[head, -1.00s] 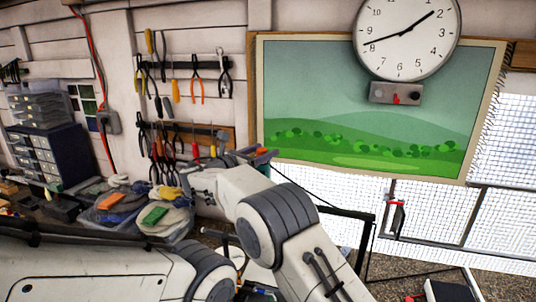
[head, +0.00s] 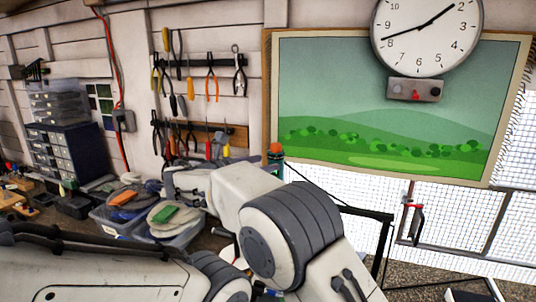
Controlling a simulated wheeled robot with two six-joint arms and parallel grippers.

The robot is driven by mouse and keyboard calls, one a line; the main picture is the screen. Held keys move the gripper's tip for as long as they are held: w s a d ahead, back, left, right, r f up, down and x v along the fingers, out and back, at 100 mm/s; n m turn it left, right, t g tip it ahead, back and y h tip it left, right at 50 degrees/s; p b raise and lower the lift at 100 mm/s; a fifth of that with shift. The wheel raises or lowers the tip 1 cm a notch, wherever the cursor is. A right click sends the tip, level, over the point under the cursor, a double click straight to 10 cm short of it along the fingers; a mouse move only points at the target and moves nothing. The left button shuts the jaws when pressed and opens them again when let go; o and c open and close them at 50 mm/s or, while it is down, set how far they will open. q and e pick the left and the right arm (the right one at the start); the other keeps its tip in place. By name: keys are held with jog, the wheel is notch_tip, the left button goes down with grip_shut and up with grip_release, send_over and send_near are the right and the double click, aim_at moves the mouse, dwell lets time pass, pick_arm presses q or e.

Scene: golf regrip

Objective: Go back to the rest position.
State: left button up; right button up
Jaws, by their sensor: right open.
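My right arm (head: 290,235) comes in from the lower right and reaches up and to the left across the middle of the view. My right gripper (head: 180,182) is at its far end, in front of the tool wall and just above the bins. It is open, and I see nothing held in it. Part of it blends with the clutter behind. My left arm (head: 110,275) lies across the lower left. Its gripper does not show.
Clear bins (head: 180,235) with orange and green items stand on the bench at left, beside a dark drawer cabinet (head: 70,150). Pliers (head: 212,85) hang on the wall. A clock (head: 428,35) and a green landscape picture (head: 390,115) hang at right. An orange-capped bottle (head: 276,153) stands behind my right arm.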

jog(key=s+d+f+m+g+y+b, duration=0.3)
jog(key=s+f+m, duration=0.3)
jog(key=s, duration=0.8)
jog(key=s+d+f+m+g+y+b, duration=0.3)
jog(key=s+f+m+g+y, duration=0.2)
jog(key=s+f, duration=0.7)
jog(key=s+d+f+m+g+y+b, duration=0.3)
jog(key=s+f+m, duration=0.5)
jog(key=s, duration=0.7)
jog(key=shift+s+f+g+y, duration=0.4)
jog(key=shift+f+g, duration=0.3)
jog(key=shift+f, duration=0.25)
